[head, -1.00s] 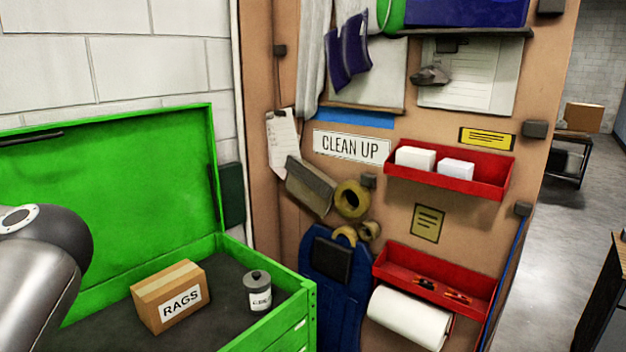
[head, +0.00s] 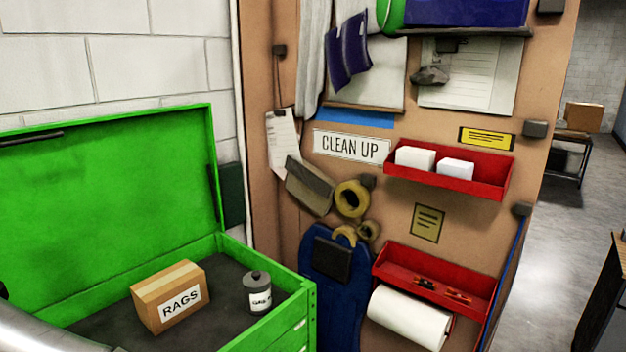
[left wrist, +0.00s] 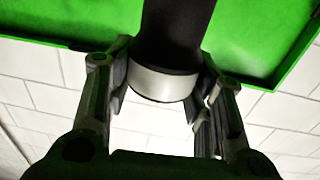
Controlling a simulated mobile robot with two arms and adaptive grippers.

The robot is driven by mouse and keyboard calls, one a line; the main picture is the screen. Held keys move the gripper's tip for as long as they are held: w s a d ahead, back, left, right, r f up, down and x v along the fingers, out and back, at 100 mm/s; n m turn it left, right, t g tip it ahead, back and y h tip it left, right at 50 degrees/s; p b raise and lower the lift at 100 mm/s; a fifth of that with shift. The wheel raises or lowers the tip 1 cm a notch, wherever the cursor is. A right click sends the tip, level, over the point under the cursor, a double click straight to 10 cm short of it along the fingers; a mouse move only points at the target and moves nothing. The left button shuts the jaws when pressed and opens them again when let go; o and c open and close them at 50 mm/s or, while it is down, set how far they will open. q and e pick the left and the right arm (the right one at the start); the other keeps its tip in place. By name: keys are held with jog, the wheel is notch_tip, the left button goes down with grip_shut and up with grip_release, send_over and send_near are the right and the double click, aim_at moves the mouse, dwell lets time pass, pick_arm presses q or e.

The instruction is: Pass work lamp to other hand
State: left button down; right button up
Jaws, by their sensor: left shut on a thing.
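In the left wrist view, my left gripper (left wrist: 163,98) is shut on a dark cylindrical thing with a pale band at its end, which looks like the work lamp (left wrist: 165,82). The fingers lie on both sides of it. Only this end shows; the rest runs out of the top of the picture. In the head view, neither gripper nor the lamp shows. A link of my left arm crosses the lower left corner. My right gripper is in neither view.
A green tool chest (head: 110,175) stands open with its lid up. A box marked RAGS (head: 170,297) and a grey can (head: 258,292) stand on it. A brown board marked CLEAN UP (head: 352,146) holds red trays (head: 450,175) and a paper roll (head: 408,318).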

pick_arm(q)
jog(key=s+d+f+m+t+h, duration=0.1)
jog(key=d+f+m+t+h, duration=0.35)
jog(key=d+f, duration=0.6)
jog(key=s+d+f+m+t+h, duration=0.1)
jog(key=d+f+m+h, duration=0.55)
jog(key=d, duration=0.65)
jog(key=s+d+f+m+g+h, duration=0.1)
jog(key=s+d+f+m+h, duration=0.1)
jog(key=s+d+f+h, duration=0.55)
jog(key=s+d+f+m+g+h, duration=0.2)
jog(key=s+d+h, duration=0.2)
jog(key=s+d, duration=0.75)
jog(key=shift+w+r+n+t+y, duration=1.3)
jog(key=shift+w+n+y, duration=1.55)
jog(key=shift+y, duration=1.9)
notch_tip(320, 180, down, 15)
jog(key=b, duration=1.4)
jog(key=shift+a, duration=0.15)
